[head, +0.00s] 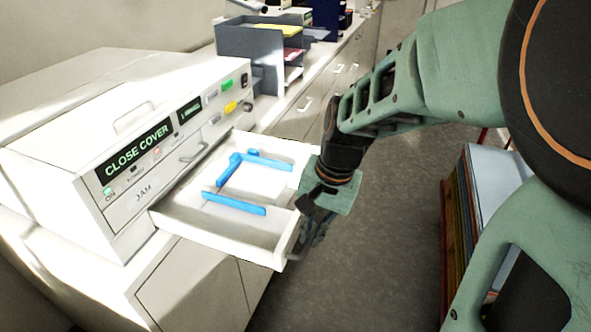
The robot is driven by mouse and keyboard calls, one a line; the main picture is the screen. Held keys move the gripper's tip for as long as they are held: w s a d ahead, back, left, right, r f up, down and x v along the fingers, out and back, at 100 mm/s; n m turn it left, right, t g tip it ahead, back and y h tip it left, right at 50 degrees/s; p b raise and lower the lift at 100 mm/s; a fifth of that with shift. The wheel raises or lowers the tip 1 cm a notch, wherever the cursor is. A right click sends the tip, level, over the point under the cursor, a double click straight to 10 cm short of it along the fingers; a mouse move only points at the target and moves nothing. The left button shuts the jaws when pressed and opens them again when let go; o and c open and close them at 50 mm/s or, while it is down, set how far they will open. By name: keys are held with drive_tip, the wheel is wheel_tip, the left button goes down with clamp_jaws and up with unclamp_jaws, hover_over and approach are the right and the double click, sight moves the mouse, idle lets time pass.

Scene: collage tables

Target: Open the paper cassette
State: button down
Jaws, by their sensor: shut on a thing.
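The paper cassette (180,222) is a white, shallow tray that stands well out from the front of the white machine (110,140). Blue guides (235,203) show inside it; I cannot tell whether it holds paper. My gripper (306,236) is at the cassette's outer front side, low by its near right corner. It is shut on the cassette's front, most likely its handle; the fingers are dark and partly hidden, so the exact contact is not clear. The machine's display reads "CLOSE COVER".
The machine stands on a white cabinet (190,290) with a counter running to the back. A grey paper organizer (255,45) stands beyond the machine. Coloured folders or boards (462,215) stand at the right. Grey floor (385,210) lies open between.

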drive_tip(key=shift+s+d, duration=0.35)
drive_tip(key=shift+d, duration=0.45)
drive_tip(key=shift+s+d, duration=0.35)
drive_tip(key=shift+d, duration=0.5)
drive_tip(key=shift+s+d, duration=0.35)
drive_tip(key=shift+d, duration=0.45)
drive_tip(key=c, duration=2)
unclamp_jaws()
drive_tip(key=shift+c, duration=0.2)
